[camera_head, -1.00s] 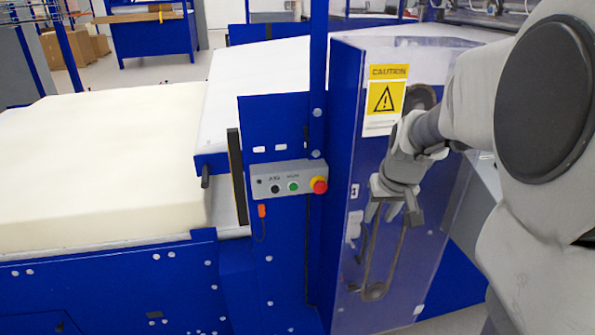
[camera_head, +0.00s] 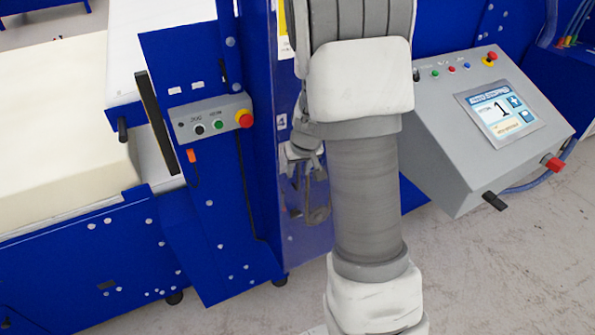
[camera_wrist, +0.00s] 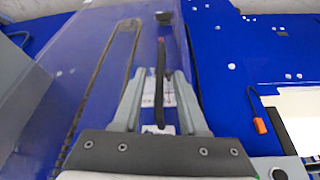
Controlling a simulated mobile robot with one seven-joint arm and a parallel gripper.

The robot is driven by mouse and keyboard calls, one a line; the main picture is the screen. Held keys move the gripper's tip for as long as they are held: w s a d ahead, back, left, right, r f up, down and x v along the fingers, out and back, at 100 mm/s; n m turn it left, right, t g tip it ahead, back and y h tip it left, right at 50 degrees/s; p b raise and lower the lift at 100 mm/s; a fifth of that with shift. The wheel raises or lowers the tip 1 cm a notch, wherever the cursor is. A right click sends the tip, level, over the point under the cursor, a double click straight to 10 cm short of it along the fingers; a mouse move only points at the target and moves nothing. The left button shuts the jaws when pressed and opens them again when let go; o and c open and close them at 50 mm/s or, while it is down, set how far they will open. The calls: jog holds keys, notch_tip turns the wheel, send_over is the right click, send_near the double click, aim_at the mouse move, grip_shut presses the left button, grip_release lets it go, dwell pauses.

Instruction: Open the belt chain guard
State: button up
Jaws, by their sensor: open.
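The belt chain guard (camera_head: 308,238) is a clear panel on the blue machine's side, mostly hidden behind my arm in the head view. In the wrist view the guard (camera_wrist: 75,60) fills the left and middle, with a dark chain loop (camera_wrist: 95,85) behind it. A slim dark bar (camera_wrist: 160,85), which looks like a handle, runs lengthwise between my fingers. My gripper (camera_wrist: 158,75) is open, with one finger on each side of the bar; contact cannot be told. In the head view my gripper (camera_head: 304,160) is partly hidden by my arm.
A grey button box (camera_head: 212,117) with a red stop knob is left of the guard. A control console (camera_head: 490,130) with a screen stands right of my arm. A cream foam block (camera_head: 60,140) lies at the left. Floor (camera_head: 500,270) is clear at lower right.

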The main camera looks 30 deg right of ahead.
jog(key=shift+w+f, duration=0.25)
jog(key=shift+f, duration=0.3)
grip_shut()
jog(key=shift+d, duration=0.1)
dwell(1.0)
